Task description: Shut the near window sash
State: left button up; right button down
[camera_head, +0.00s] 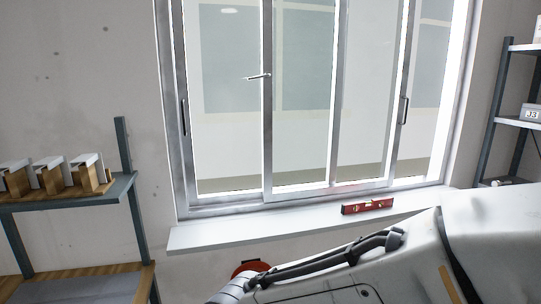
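The window (300,100) is a metal-framed slider in the wall ahead. A dark upright handle (184,116) is at its left side, and another dark handle (404,110) is on the upright stile (397,140) at the right. A strip stands between that right stile and the right side of the frame. A small silver latch (258,76) is on a middle stile. I cannot tell for sure which sash is nearer. One of my arms crosses the lower right, below the sill. Neither gripper shows.
A white sill (215,236) runs below the window, with a red spirit level (367,206) on it. A shelf (60,198) with several small boxes stands at left, and a dark rack (495,110) at right. A red-orange round thing (250,267) is partly hidden behind my arm.

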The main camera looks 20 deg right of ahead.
aim_at(269, 195)
jog(key=z, duration=0.15)
jog(key=i, duration=1.2)
jog(key=z, duration=0.1)
